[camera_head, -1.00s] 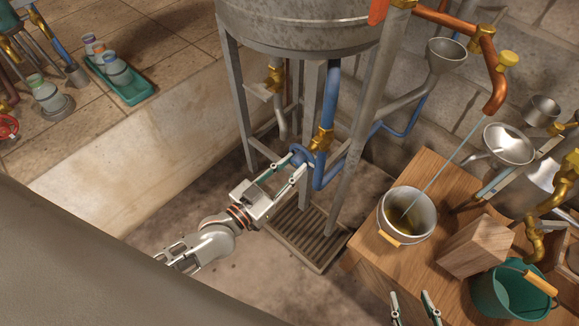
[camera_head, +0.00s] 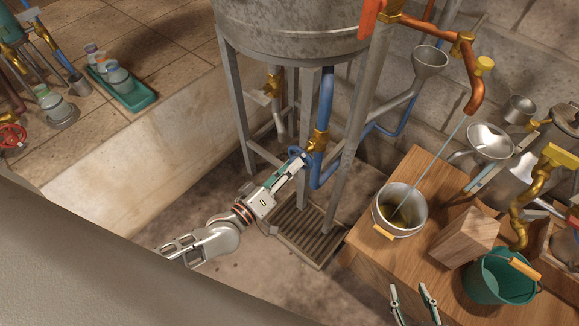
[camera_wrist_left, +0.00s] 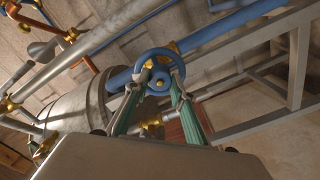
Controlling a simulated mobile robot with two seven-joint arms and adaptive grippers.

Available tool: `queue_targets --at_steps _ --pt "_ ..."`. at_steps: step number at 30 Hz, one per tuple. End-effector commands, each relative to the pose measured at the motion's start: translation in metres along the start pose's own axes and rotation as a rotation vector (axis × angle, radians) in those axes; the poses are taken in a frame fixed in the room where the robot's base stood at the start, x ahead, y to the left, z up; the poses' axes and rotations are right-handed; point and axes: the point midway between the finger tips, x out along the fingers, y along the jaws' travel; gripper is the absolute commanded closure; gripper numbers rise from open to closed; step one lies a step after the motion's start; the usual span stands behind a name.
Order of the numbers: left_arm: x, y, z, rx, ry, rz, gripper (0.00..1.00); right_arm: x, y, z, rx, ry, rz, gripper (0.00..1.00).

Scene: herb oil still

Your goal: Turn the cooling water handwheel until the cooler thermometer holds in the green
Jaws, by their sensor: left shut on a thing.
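The blue cooling water handwheel (camera_head: 299,153) sits on a brass valve (camera_head: 318,141) on the blue pipe below the large metal tank. My left gripper (camera_head: 297,163) is shut on the handwheel. In the left wrist view, the wheel (camera_wrist_left: 159,54) is a blue ring with a hub, and the green-padded fingers (camera_wrist_left: 161,80) reach its rim from both sides. My right gripper (camera_head: 413,296) is open and empty at the bottom edge, in front of the wooden bench. I cannot make out the cooler thermometer or its green band in either view.
Grey tank legs (camera_head: 354,150) stand close around the valve, with a floor grate (camera_head: 313,240) below. The wooden bench (camera_head: 420,175) on the right carries a metal pail (camera_head: 385,226), a wooden block (camera_head: 465,238) and a green bucket (camera_head: 492,285). A low pale wall (camera_head: 150,145) runs at left.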

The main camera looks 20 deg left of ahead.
Motion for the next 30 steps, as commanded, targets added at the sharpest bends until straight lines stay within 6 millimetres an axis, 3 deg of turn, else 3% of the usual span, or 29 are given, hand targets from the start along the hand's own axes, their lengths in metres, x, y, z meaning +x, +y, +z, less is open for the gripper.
queue_targets --at_steps 12,27,28,29,30 --pt "0.0004 0.0001 -0.0009 -0.162 0.002 0.001 0.97 -0.0013 0.0 -0.0024 0.001 0.003 0.0 0.6" --pt "0.0004 -0.0001 -0.0009 -0.177 0.002 0.0 0.97 -0.0022 0.0005 -0.0008 -0.008 0.001 -0.003 0.6" --pt "0.0004 -0.0002 -0.0009 -0.177 0.002 0.0 0.68 -0.0022 0.0005 -0.0007 -0.008 0.001 -0.003 0.6" --pt "0.0004 -0.0002 -0.0009 -0.176 0.002 0.0 0.6 -0.0022 0.0005 -0.0007 -0.008 0.001 -0.003 0.6" --pt "0.0004 -0.0001 -0.0009 -0.176 0.002 0.0 0.59 -0.0022 0.0005 -0.0007 -0.008 0.001 -0.003 0.6"
